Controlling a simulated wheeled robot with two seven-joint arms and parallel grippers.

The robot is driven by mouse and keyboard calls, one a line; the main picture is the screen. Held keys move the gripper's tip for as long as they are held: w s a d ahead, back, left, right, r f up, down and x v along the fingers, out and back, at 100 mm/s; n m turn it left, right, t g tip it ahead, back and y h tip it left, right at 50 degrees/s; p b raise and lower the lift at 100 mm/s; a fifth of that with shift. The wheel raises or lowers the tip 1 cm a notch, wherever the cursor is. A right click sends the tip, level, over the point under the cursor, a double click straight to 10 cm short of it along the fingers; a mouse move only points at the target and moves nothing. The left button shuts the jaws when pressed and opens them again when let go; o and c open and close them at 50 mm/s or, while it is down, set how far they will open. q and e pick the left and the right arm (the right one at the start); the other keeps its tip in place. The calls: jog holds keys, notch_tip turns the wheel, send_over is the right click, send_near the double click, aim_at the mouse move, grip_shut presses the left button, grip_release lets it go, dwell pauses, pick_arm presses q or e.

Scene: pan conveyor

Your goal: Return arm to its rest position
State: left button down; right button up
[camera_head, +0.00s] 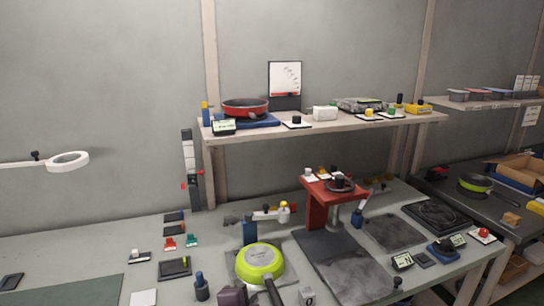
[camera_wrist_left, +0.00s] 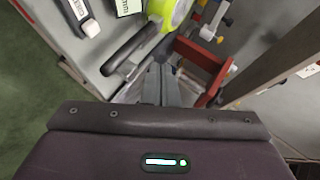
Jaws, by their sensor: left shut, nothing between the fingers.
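My left gripper (camera_head: 234,294) shows as a dark purplish shape at the bottom edge of the head view, just left of the handle of a green pan (camera_head: 260,262). In the left wrist view its narrow grey fingers (camera_wrist_left: 160,82) are together, with nothing visible between them. The pan lies on the workbench with its grey face up and its dark handle (camera_wrist_left: 130,48) toward the front. The fingers appear beside the handle; I cannot tell how far above the bench they are. My right gripper is in neither view.
A red press stand (camera_head: 316,202) stands right of the pan. A shelf (camera_head: 330,125) above the bench holds a red pan (camera_head: 245,107) and small devices. A dark cylinder (camera_head: 201,288) stands left of the gripper.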

pick_arm(q)
jog(key=s+a+f+n+g+y, duration=0.1)
jog(key=s+a+f+n+g, duration=0.2)
jog(key=s+a+n, duration=0.35)
jog(key=s+a+f+n+g+y, duration=0.1)
jog(key=s+a+f+n+g, duration=0.2)
jog(key=s, duration=0.6)
jog(key=s+a+f+n+g+y, duration=0.2)
jog(key=s+a+n, duration=0.35)
jog(key=s, duration=0.25)
notch_tip(320, 180, down, 30)
jog(key=s+g, duration=0.2)
jog(key=s+a+f+g, duration=0.1)
jog(key=s+a+f, duration=0.2)
jog(key=s+f, duration=1.5)
jog(key=shift+s+a+f, duration=0.2)
jog(key=shift+s, duration=0.65)
